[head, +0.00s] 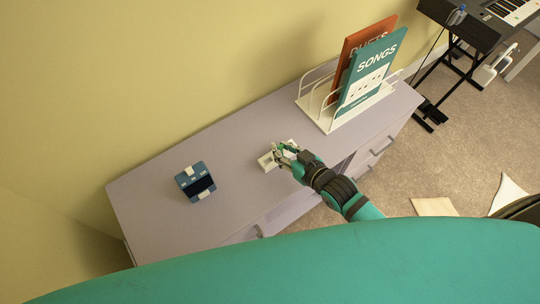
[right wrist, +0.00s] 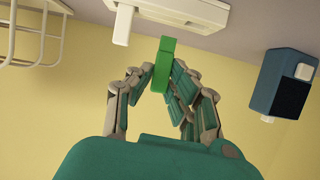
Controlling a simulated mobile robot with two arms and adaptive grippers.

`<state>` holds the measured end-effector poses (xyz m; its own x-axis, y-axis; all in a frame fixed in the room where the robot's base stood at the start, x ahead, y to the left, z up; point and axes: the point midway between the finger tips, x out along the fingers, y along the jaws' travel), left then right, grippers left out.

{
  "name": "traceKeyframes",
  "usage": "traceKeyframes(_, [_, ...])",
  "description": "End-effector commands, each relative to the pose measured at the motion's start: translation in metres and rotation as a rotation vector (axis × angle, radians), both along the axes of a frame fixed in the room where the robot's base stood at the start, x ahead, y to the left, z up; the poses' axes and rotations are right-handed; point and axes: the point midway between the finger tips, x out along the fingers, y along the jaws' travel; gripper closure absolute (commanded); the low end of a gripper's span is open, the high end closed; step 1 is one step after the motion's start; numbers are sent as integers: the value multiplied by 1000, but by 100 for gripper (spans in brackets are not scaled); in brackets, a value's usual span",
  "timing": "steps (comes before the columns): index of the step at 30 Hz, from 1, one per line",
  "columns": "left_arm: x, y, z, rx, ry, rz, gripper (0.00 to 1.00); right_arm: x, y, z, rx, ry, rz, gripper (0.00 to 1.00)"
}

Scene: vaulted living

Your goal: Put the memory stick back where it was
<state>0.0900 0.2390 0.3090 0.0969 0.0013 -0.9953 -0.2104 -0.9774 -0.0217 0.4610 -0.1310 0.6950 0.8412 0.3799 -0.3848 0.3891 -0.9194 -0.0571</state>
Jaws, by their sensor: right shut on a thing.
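The memory stick (right wrist: 163,64) is a small green bar in the right wrist view. My right gripper (right wrist: 155,85) is shut on it, with fingers on both sides. In the head view my right gripper (head: 284,153) is over the cabinet top, and I cannot make out the stick there. A small white block-like unit (head: 267,161) is right by the fingers. It shows at the top of the right wrist view (right wrist: 185,9), with a white piece (right wrist: 124,25) sticking out of it. The stick's end looks apart from the unit. My left gripper is out of view.
A blue box with white parts (head: 196,181) stands on the lilac cabinet (head: 150,205) to the left. A white wire rack (head: 318,112) with an orange book (head: 352,50) and a teal songs book (head: 371,72) stands right. The cabinet top between them is mostly clear.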

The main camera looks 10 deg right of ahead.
Motion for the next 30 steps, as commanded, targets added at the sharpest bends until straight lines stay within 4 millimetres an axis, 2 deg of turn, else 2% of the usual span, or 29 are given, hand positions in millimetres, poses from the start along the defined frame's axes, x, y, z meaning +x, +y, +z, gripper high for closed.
traceKeyframes(3, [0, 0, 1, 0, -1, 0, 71, 3, 19, -1, 2, 0, -1, 98])
traceKeyframes(10, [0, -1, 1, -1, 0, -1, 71, 6, 38, -8, -1, 3, 0, 98])
traceKeyframes(12, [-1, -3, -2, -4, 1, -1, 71, 5, 35, -22, -4, 5, 0, 98])
traceKeyframes(16, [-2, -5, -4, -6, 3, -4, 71, 5, 35, -37, -3, 1, 0, 98])
traceKeyframes(28, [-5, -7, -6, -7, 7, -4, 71, 5, 35, -42, -2, 0, 1, 98])
traceKeyframes(29, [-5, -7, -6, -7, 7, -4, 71, 5, 35, -43, -2, 0, 1, 83])
traceKeyframes(30, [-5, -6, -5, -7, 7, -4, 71, 5, 35, -42, -2, 0, 1, 78])
